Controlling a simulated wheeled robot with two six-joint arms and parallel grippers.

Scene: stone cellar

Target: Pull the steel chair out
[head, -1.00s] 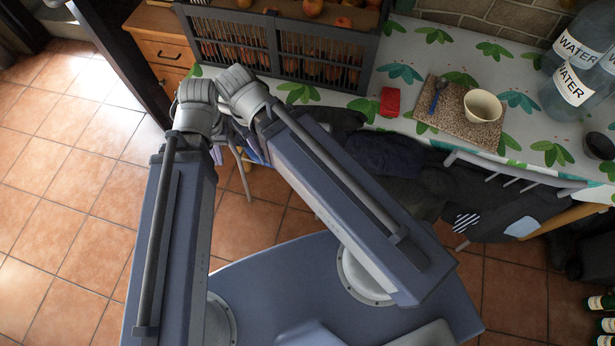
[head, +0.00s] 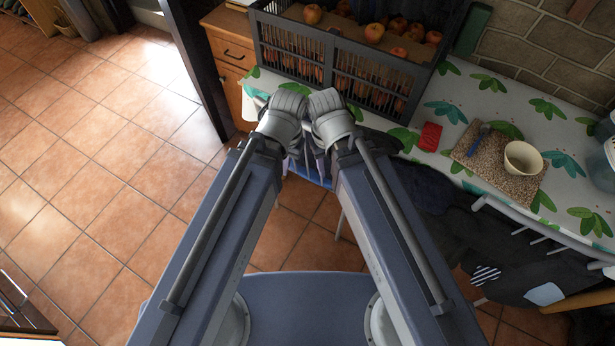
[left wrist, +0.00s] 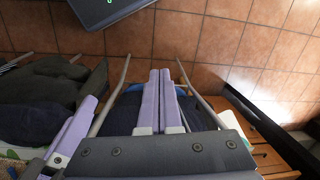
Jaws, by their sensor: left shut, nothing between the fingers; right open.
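A table with a leaf-pattern cloth (head: 470,90) stands beyond, bearing a slatted apple crate (head: 290,50), a red object (head: 429,137) and a bowl (head: 522,157). Another chair with dark clothing (head: 455,235) is at right. A dark post (head: 200,70) stands left; tiled floor at left is clear.

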